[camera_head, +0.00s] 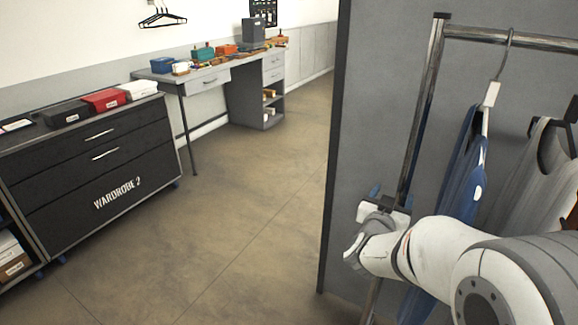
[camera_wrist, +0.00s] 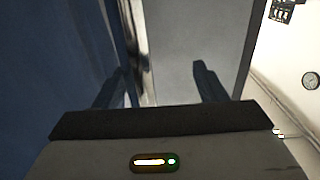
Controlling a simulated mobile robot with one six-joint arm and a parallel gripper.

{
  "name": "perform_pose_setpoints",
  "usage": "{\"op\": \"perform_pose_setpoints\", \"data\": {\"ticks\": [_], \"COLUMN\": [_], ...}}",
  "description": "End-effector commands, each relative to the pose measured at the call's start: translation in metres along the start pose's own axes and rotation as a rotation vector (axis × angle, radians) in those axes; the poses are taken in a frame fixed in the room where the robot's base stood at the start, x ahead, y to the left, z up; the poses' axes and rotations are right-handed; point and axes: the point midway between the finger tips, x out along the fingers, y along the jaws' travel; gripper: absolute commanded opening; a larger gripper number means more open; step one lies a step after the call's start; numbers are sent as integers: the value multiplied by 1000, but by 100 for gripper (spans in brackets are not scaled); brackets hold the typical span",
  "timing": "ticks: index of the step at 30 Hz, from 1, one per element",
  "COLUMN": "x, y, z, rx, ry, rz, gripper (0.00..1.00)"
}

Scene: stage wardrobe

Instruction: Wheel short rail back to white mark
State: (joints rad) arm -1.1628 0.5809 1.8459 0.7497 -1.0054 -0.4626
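The garment rail (camera_head: 421,110) is a worn metal frame at the right of the head view, with its upright post and top bar showing. A blue garment (camera_head: 462,185) on a hanger and a pale grey one (camera_head: 535,180) hang from it. My gripper (camera_head: 376,192) is at the near upright, partly hidden by my wrist. In the wrist view the fingers of my gripper (camera_wrist: 160,85) are spread apart. A metal upright (camera_wrist: 135,45) shows between them, closer to the left finger; I cannot tell whether it touches. No white mark is visible. The rail's wheels are out of view.
A grey partition (camera_head: 375,80) stands behind the rail. A black drawer cabinet (camera_head: 95,165) marked WARDROBE 2 and a grey desk (camera_head: 210,78) line the left wall. The floor (camera_head: 235,200) between them and the partition is clear.

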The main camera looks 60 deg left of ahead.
Motion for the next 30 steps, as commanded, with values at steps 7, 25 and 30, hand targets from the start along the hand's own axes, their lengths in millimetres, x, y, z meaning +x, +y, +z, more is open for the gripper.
{"op": "perform_pose_setpoints", "data": {"ticks": [7, 25, 30], "x": [0, 0, -1], "y": [-22, -71, -84], "z": [0, -1, -1], "rx": [-1, 0, -1], "ry": [0, 0, 0], "rz": [-5, -5, -5], "gripper": [62, 62, 62]}}
